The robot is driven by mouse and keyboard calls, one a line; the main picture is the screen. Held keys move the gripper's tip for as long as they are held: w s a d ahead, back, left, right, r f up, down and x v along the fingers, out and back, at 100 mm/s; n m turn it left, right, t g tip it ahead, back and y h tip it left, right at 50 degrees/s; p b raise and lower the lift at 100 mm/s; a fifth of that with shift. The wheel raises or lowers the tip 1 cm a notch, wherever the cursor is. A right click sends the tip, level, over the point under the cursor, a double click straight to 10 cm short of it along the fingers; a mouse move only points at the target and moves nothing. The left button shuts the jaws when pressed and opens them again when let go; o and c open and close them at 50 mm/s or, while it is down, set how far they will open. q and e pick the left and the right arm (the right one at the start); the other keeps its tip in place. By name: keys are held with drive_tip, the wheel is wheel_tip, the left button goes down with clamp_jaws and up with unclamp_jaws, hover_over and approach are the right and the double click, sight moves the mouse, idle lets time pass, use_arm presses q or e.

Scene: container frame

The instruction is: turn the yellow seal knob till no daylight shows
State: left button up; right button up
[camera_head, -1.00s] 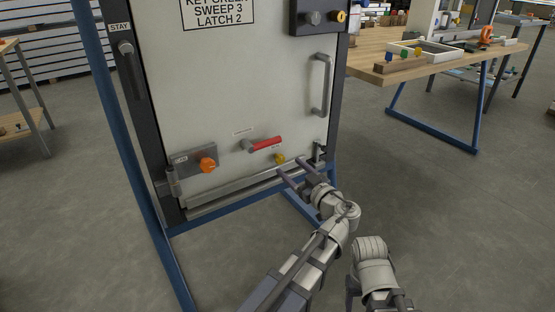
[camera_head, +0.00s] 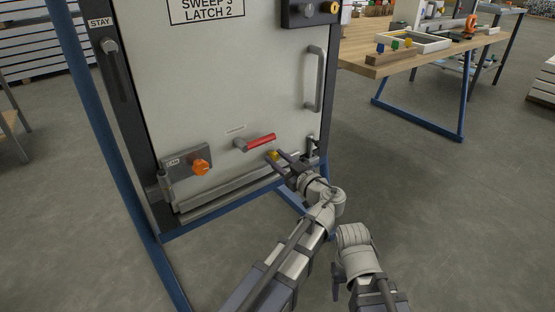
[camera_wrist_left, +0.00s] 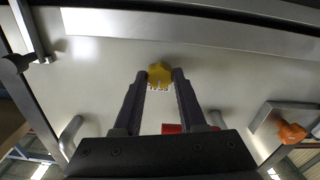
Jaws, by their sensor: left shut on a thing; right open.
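The yellow seal knob (camera_head: 272,155) sits low on the pale door (camera_head: 225,85), below the red handle (camera_head: 262,140). My left gripper (camera_head: 277,157) is at the knob, its two fingers pointing at the door. In the left wrist view, the yellow knob (camera_wrist_left: 159,74) is between the fingertips of my left gripper (camera_wrist_left: 159,78), which is shut on it. A grey seal strip (camera_head: 225,193) runs along the door's bottom edge; I cannot tell whether daylight shows under it. My right gripper (camera_head: 337,282) is open and empty, low in front, away from the door.
An orange knob (camera_head: 201,167) on a grey plate is left of the red handle. A small latch (camera_head: 311,148) is right of the yellow knob. A grey pull handle (camera_head: 316,80) is above it. A wooden bench (camera_head: 410,60) stands at the back right. The floor between is clear.

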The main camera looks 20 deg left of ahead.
use_arm(q)
clamp_jaws()
